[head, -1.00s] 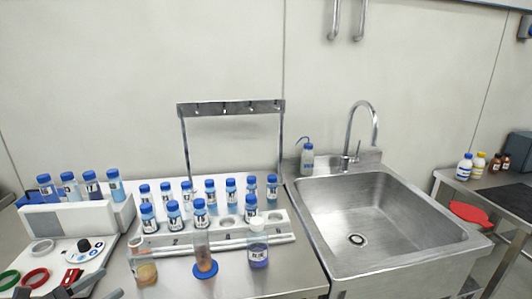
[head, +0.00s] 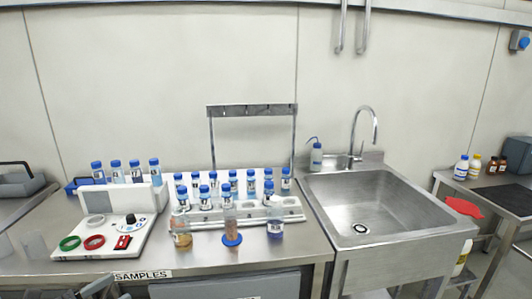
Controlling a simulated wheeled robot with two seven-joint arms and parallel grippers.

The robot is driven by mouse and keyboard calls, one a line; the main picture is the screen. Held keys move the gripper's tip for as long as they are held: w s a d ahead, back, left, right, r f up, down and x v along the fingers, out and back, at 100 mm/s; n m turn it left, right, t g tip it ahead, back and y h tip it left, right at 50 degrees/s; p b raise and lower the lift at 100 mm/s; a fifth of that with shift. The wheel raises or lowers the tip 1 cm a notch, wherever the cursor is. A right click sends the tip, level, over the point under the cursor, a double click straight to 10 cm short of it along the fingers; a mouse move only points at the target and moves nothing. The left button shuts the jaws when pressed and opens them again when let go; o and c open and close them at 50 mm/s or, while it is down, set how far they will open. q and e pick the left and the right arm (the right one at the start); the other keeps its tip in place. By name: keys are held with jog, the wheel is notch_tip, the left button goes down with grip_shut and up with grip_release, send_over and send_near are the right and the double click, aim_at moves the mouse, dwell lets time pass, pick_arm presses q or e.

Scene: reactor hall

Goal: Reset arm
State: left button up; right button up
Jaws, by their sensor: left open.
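My left gripper (head: 88,290) is at the bottom left edge, in front of the bench and mostly cut off by the frame. Its fingers are apart and I see nothing between them. It is clear of the bottles and the white device. My right gripper is not in view.
A white rack (head: 292,208) holds several blue-capped bottles. Three containers stand before it: an amber one (head: 181,238), a brownish one (head: 230,226) and a purple-labelled bottle (head: 275,228). A white device (head: 70,252) is left, a steel sink (head: 375,215) right. Bench front is clear.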

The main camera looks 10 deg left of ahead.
pick_arm(q)
jog(key=s+a+f+n+g+y, duration=0.35)
jog(key=a+f+n+y, duration=0.55)
jog(key=a+f+n, duration=0.95)
jog(key=s+a+f+n+g+y, duration=0.1)
jog(key=s+f+n+g, duration=0.2)
jog(key=s+f+n, duration=0.65)
jog(key=s+a+f+n+g+y, duration=0.1)
jog(key=s+f+n+g+y, duration=0.15)
jog(key=s+f, duration=0.8)
jog(key=s+d+f+n+g+h, duration=0.1)
jog(key=s+d+f+n+g, duration=0.1)
jog(key=s+d+f, duration=0.4)
jog(key=s+d+f+n+g, duration=0.2)
jog(key=d+f+n, duration=0.15)
jog(key=f, duration=0.45)
jog(key=s+d+f+n+g+h, duration=0.1)
jog(key=s+d+f+n, duration=0.1)
jog(key=s+d+f, duration=0.4)
jog(key=s+d+f+g+h, duration=0.15)
jog(key=d+f, duration=0.35)
jog(key=d, duration=0.5)
jog(key=w+d+f+h, duration=0.1)
jog(key=w+d, duration=0.5)
jog(key=d, duration=0.3)
jog(key=shift+d, duration=0.15)
